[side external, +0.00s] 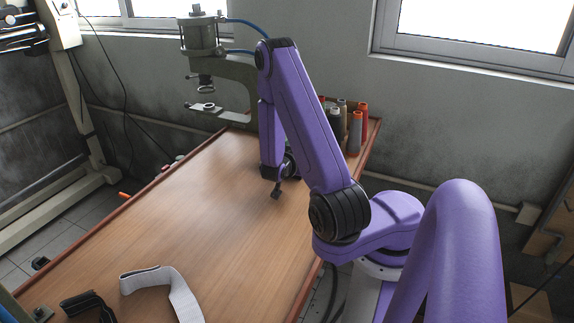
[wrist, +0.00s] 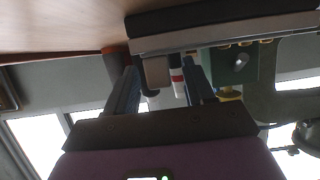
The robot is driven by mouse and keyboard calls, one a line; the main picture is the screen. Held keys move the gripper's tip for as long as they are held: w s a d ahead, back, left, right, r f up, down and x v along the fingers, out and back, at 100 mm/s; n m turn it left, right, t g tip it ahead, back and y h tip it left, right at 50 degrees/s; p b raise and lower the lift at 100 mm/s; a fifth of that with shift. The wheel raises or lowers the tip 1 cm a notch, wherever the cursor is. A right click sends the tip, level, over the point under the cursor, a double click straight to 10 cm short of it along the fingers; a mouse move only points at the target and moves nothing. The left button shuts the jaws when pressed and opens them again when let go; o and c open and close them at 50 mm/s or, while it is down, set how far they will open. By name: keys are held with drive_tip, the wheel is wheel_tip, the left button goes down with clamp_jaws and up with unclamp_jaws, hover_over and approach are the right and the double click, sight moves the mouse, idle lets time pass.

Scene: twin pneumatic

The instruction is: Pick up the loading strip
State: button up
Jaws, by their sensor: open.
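My gripper (side external: 277,190) hangs above the far part of the table, small and dark in the side view. In the wrist view, which looks upside down, its two fingers (wrist: 164,72) are apart. A long dark-and-grey bar (wrist: 225,34) crosses the upper right of the wrist view, with a pale grey block (wrist: 158,72) at its left end, appearing between the fingers. It may be the loading strip, but I cannot tell for sure. I see no contact between fingers and block. My arm hides this area in the side view.
A press (side external: 236,75) stands at the table's far end. Several thread spools (side external: 355,130) stand behind my arm. A white strap (side external: 150,278) and a black strap (side external: 88,303) lie at the near left. The middle of the table (side external: 190,205) is clear.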

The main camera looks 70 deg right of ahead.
clamp_jaws()
drive_tip(key=shift+r, duration=0.2)
